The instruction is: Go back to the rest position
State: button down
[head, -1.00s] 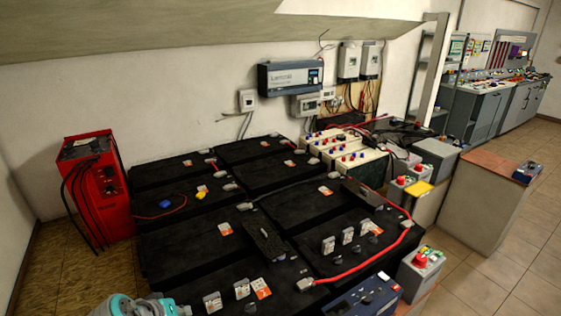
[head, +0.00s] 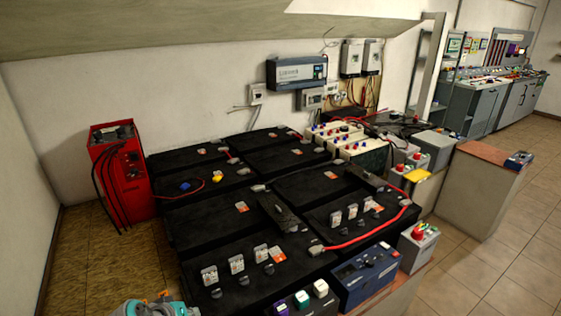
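Part of my own arm, a teal and grey joint (head: 155,306), shows at the bottom left edge. My gripper is out of the picture, so its fingers and anything in them are hidden. A bank of large black batteries (head: 215,222) fills the middle of the view. No marked rest place shows.
A red charger (head: 121,170) with black cables stands left of the bank. A blue box (head: 366,277) and a grey box with a red button (head: 418,246) stand at the front right. Tiled floor (head: 500,255) on the right is open. Grey cabinets (head: 487,108) stand at the back right.

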jog(key=shift+t+y, duration=0.3)
jog(key=d+f, duration=0.8)
jog(key=shift+s+f, duration=0.1)
jog(key=shift+s, duration=0.05)
jog(key=s+d+f+t+y, duration=0.1)
jog(key=s+d+f, duration=0.35)
jog(key=d, duration=0.25)
jog(key=s+d+f+y, duration=0.1)
jog(key=s+d+f, duration=0.2)
jog(key=d+f, duration=0.3)
jog(key=s+d+t+y, duration=0.1)
jog(key=s+d+t, duration=0.1)
jog(key=s+d, duration=0.95)
jog(key=s+d+r+m+t, duration=0.2)
jog(key=s+d+r, duration=0.2)
jog(key=s+r, duration=0.6)
jog(key=s+d+r+m+t+h, duration=0.1)
jog(key=s+d+r+m+t, duration=0.1)
jog(key=s+r, duration=0.9)
jog(key=shift+d+m, duration=0.5)
jog(key=shift+d, duration=0.6)
